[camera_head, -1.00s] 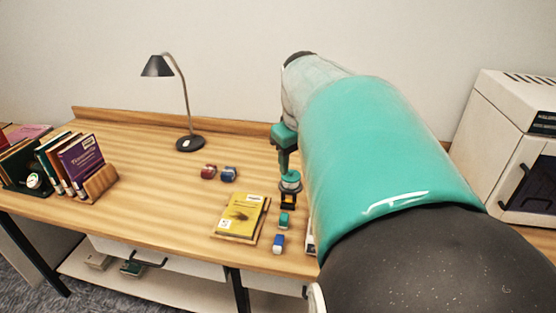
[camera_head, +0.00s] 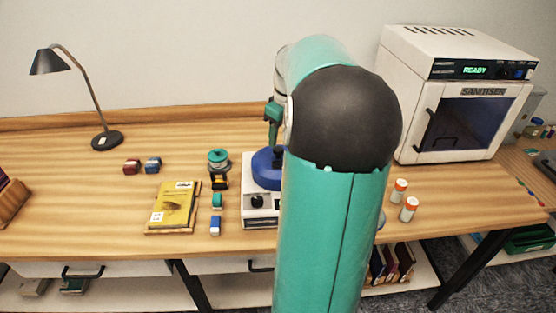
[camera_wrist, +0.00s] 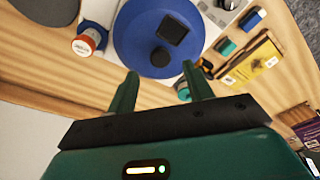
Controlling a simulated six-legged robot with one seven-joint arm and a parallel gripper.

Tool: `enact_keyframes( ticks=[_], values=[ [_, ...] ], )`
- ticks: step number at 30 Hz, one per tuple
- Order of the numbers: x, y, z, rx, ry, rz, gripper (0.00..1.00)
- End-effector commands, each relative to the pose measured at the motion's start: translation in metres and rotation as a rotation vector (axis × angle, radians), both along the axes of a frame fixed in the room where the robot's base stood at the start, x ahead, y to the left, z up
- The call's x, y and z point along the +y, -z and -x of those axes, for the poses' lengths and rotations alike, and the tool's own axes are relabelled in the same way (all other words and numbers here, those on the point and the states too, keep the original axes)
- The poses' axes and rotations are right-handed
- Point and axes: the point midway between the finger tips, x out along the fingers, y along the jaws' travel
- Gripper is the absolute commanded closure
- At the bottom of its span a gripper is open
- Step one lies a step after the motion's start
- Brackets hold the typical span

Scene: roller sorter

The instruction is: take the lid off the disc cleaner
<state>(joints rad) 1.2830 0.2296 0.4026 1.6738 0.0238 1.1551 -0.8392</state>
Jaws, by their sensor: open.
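The disc cleaner is a white box (camera_head: 259,222) with a dark knob on its front and a round blue lid (camera_head: 266,166) on top. In the head view my arm hides much of its right side. In the wrist view the blue lid (camera_wrist: 140,50) fills the upper middle, with a dark round knob and a dark square patch on it. My gripper (camera_wrist: 160,75) is open and empty; its two green fingers point at the lid's near edge, either side of the dark knob. I cannot tell whether they touch the lid.
A sanitiser (camera_head: 462,100) stands at the right, with two orange-capped bottles (camera_head: 399,191) in front. Left of the cleaner are a teal-topped round item (camera_head: 218,160), small blocks (camera_head: 217,201) and a yellow book (camera_head: 174,207). A lamp (camera_head: 107,140) stands at the back left.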

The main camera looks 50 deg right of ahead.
Motion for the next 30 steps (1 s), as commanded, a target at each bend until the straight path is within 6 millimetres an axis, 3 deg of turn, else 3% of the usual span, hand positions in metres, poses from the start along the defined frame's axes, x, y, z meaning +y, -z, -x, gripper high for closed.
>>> enact_keyframes(
  ticks=[5,13,22,30],
  values=[
    [-0.001,0.013,-0.001,0.001,0.001,-0.001,0.49],
    [-0.001,0.052,-0.006,0.002,0.001,-0.002,0.49],
    [-0.001,0.058,-0.007,0.000,0.000,0.001,0.49],
    [-0.001,0.057,-0.007,0.000,0.001,0.001,0.96]
  ],
)
